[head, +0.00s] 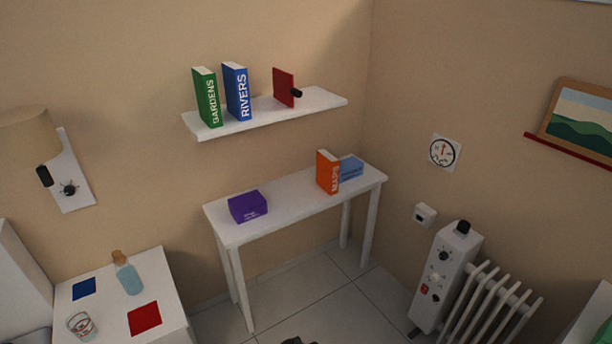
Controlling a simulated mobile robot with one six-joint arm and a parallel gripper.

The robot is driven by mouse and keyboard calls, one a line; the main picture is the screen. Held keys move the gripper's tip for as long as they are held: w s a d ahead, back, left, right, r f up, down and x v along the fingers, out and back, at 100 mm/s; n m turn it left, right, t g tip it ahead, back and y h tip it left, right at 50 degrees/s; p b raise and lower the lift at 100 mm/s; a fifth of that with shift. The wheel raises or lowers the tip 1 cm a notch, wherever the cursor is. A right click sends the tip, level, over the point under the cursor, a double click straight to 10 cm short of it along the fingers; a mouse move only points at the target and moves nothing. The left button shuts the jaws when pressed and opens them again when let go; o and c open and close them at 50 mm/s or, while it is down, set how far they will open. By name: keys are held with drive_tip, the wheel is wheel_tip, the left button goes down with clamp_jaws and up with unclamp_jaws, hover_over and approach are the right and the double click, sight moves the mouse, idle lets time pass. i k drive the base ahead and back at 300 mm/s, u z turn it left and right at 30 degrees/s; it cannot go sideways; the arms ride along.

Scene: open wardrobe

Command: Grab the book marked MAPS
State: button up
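The orange book marked MAPS (327,173) stands upright on the white narrow table (290,206) against the back wall, toward the table's right end. Its lettered spine faces the camera. A blue box-like item (351,167) lies just behind and to the right of it, partly hidden by the book. My gripper cannot be made out. Only a small dark piece shows at the bottom edge of the head view, too little to identify.
A purple box (247,207) lies on the table's left part. Above, a white shelf (265,113) holds the green GARDENS book (207,97), the blue RIVERS book (237,91) and a red panel (284,87). A radiator (491,303) stands at right. Floor before the table looks clear.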

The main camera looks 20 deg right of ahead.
sight(327, 166)
drive_tip(key=z, duration=1.1)
drive_tip(key=k, duration=0.1)
drive_tip(key=u, duration=2.5)
drive_tip(key=k, duration=0.8)
drive_tip(key=z, duration=0.55)
drive_tip(key=k, duration=0.6)
drive_tip(key=z, duration=0.4)
drive_tip(key=i, duration=1.6)
drive_tip(key=z, duration=0.05)
